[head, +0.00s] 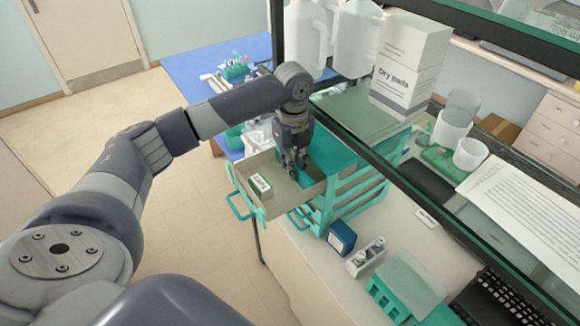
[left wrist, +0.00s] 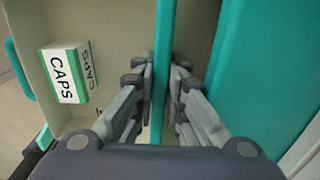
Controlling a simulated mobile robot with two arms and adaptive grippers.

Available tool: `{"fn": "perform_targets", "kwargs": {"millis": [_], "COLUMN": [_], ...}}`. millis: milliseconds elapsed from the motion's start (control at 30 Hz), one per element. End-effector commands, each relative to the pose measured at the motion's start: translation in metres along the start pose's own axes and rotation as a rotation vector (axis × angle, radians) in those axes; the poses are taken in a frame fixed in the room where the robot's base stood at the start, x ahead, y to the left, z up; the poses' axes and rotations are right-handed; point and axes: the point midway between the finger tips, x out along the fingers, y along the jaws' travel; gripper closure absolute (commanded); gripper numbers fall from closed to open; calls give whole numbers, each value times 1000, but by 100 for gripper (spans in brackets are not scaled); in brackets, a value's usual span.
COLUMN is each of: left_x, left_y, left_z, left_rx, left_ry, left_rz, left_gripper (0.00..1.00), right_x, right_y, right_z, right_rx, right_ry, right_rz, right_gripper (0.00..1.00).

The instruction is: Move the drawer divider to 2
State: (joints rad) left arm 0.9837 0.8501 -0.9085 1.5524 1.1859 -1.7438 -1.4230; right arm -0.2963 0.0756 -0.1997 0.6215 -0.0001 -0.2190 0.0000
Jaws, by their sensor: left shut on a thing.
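The drawer divider (left wrist: 165,35) is a thin teal plate standing upright across the open drawer. My left gripper (head: 292,166) reaches down into the drawer, and in the left wrist view its fingers (left wrist: 163,75) are shut on the divider, one on each side. The beige drawer (head: 244,190) with a teal handle is pulled out of the teal cabinet (head: 350,195). A small white and green CAPS box (head: 261,185) lies in the drawer to the left of the divider; it also shows in the left wrist view (left wrist: 65,74). I cannot read a slot number 2. My right gripper is not in view.
A glass shelf with a dark edge (head: 400,178) runs close to the right of my left arm, carrying a Dry pads box (head: 404,85). A dark blue box (head: 341,237) and a white holder (head: 366,257) stand on the bench in front of the cabinet. The floor at left is clear.

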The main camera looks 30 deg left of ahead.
Motion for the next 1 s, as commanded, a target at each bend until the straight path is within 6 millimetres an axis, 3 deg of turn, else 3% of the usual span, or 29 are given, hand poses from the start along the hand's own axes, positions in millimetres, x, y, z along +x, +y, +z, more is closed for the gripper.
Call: {"fn": "perform_targets", "kwargs": {"millis": [67,100,167,567,667,1000], "left_x": [1,1,1,-2,-13,-84], "left_y": [1,1,1,1,1,1], "left_z": [0,0,0,0,0,0], "left_rx": [0,0,0,0,0,0], "left_ry": [0,0,0,0,-1,-1], "left_rz": [3,3,4,4,2,0], "left_gripper": [100,82,68,68,68,68], "right_x": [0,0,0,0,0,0], "right_y": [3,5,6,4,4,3], "right_z": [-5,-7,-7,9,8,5], "right_rx": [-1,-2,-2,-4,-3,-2], "right_ry": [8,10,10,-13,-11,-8], "right_rz": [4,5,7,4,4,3], "right_gripper": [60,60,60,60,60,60]}}
